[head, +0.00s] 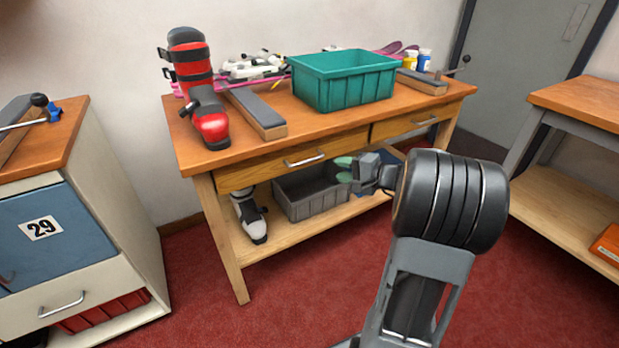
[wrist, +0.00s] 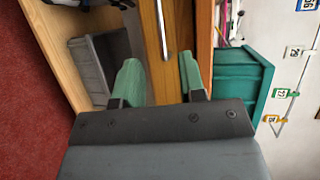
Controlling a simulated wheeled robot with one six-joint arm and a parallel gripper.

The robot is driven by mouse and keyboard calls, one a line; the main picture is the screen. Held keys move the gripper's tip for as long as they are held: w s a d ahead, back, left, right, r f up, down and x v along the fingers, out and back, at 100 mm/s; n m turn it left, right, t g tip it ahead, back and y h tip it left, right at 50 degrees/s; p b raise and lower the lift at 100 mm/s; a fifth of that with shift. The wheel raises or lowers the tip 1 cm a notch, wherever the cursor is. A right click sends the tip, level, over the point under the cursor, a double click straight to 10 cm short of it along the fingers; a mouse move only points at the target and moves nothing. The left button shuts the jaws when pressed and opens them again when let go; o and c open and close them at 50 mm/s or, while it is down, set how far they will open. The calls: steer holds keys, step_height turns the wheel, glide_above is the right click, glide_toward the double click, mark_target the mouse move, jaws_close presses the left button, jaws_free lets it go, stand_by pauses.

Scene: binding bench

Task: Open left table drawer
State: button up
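The wooden table (head: 335,127) has two front drawers, both looking shut. The left drawer (head: 240,177) has a silver bar handle (head: 304,160). In the wrist view the drawer front (wrist: 149,22) and its handle (wrist: 163,38) run upright in the picture, since that view is turned sideways. My gripper (head: 344,168) has green fingertips and is open and empty. In the head view it is right of and slightly below the left handle. In the wrist view the fingers (wrist: 160,78) stand apart, with the handle beyond them in line with the gap, not visibly touched.
A teal bin (head: 345,84), a red ski boot (head: 196,88) and a dark-topped block (head: 257,112) sit on the tabletop. A grey bin (head: 307,193) and white boot (head: 249,215) stand on the lower shelf. A cabinet (head: 72,230) stands left; red floor lies in front.

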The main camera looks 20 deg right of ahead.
mark_target(311, 161)
steer(key=shift+m+t, duration=0.3)
steer(key=shift+t, duration=0.2)
steer(key=b+x, duration=0.1)
steer(key=x, duration=0.3)
steer(key=d+b+x, duration=0.1)
steer(key=x, duration=0.4)
steer(key=f+b+x, duration=0.1)
steer(key=x, duration=0.3)
steer(key=shift+w+d+f, duration=0.15)
steer(key=shift+w+d, duration=0.05)
steer(key=shift+w, duration=0.3)
jaws_close()
